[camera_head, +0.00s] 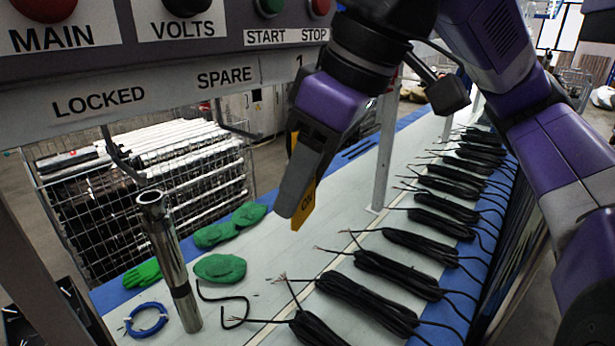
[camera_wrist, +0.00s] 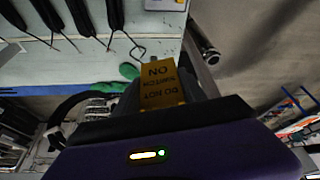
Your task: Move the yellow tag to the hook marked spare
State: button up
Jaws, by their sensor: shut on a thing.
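The yellow tag (camera_head: 305,208) is in my gripper (camera_head: 294,190), which is shut on it. The tag also shows in the wrist view (camera_wrist: 162,86), with black lettering, partly hidden by my gripper. In the head view my gripper points down, below and right of the SPARE label (camera_head: 224,76). The hook under SPARE (camera_head: 238,130) is a thin dark rod, bare, left of my gripper and apart from the tag. The hook under LOCKED (camera_head: 122,160) is also bare. Any hook under the label 1 is hidden behind my arm.
The grey panel (camera_head: 130,98) carries MAIN, VOLTS, START and STOP controls above the hooks. On the bench below are a metal tube (camera_head: 168,265), green gloves (camera_head: 220,268), a blue cable coil (camera_head: 147,320) and several black cable bundles (camera_head: 415,243). A pale post (camera_head: 384,150) stands right of my gripper.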

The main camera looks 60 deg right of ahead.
jog(key=w+d+f+b, duration=0.1)
jog(key=w+b, duration=0.1)
jog(key=w, duration=0.7)
jog(key=shift+d+f, duration=0.35)
dwell(0.7)
dwell(0.6)
jog(key=o, duration=1.4)
jog(key=shift+v, duration=3.9)
